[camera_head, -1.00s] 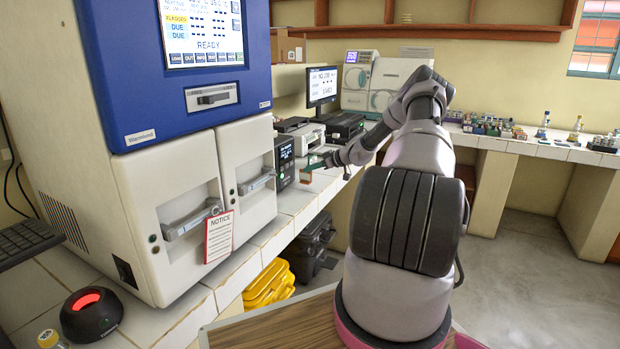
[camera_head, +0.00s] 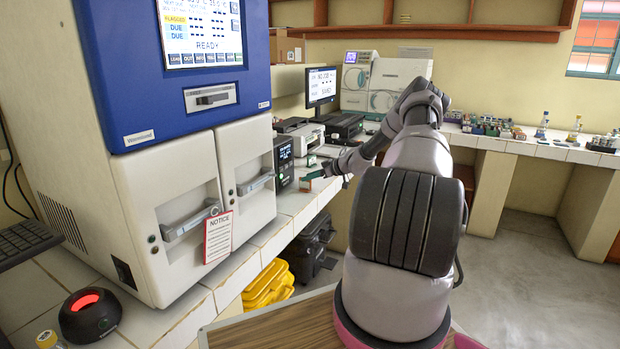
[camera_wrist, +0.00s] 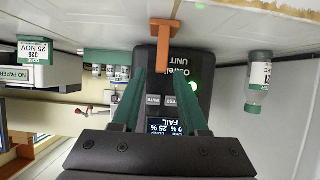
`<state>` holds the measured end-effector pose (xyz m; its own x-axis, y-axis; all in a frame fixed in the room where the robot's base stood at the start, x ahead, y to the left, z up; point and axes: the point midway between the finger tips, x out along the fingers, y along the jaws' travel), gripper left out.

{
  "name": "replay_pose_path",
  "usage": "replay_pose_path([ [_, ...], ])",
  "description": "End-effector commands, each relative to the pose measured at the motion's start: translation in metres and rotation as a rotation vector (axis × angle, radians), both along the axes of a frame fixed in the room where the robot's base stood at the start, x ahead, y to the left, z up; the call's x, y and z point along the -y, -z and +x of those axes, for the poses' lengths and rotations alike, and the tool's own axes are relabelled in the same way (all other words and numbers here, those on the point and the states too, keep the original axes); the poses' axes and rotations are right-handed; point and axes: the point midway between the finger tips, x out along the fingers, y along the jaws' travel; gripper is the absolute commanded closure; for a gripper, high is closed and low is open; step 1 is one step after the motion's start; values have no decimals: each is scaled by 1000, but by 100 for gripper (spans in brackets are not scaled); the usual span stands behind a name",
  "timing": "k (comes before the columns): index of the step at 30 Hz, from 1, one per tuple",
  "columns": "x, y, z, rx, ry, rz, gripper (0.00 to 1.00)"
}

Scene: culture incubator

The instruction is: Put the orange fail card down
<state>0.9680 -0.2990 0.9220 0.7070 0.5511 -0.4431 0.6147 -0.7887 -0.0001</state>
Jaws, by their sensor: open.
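The orange fail card (camera_wrist: 165,45) appears in the wrist view, where the scene is upside down, as a narrow upright orange piece with a wider foot resting on the white bench. In the head view it is a small orange patch (camera_head: 305,185) on the bench beside the black unit. My gripper (camera_wrist: 161,74) has two green fingers spread apart with nothing gripped between them. The card stands at or just beyond the fingertips, in line with the gap; contact is not visible. In the head view my gripper (camera_head: 316,176) is low over the bench, small and partly indistinct.
A black unit (camera_wrist: 203,75) with a screen reading FAIL stands behind the card. A green-capped vial (camera_wrist: 258,82) and a green-labelled box (camera_wrist: 35,52) flank it in the wrist view. The large incubator (camera_head: 180,190) stands left; yellow bins (camera_head: 268,285) are below the bench.

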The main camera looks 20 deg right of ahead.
Motion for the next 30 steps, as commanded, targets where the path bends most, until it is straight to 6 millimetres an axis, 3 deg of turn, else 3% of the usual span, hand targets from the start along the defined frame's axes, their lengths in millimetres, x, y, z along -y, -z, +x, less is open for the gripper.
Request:
replay_pose_path([
  [5,9,-9,-9,1,3,-1,57],
  [15,48,-41,-60,0,3,0,57],
  [22,63,-54,-81,0,1,0,57],
  [26,56,-65,-84,-19,-15,-4,57],
  [30,17,-99,-88,-111,-58,-19,57],
])
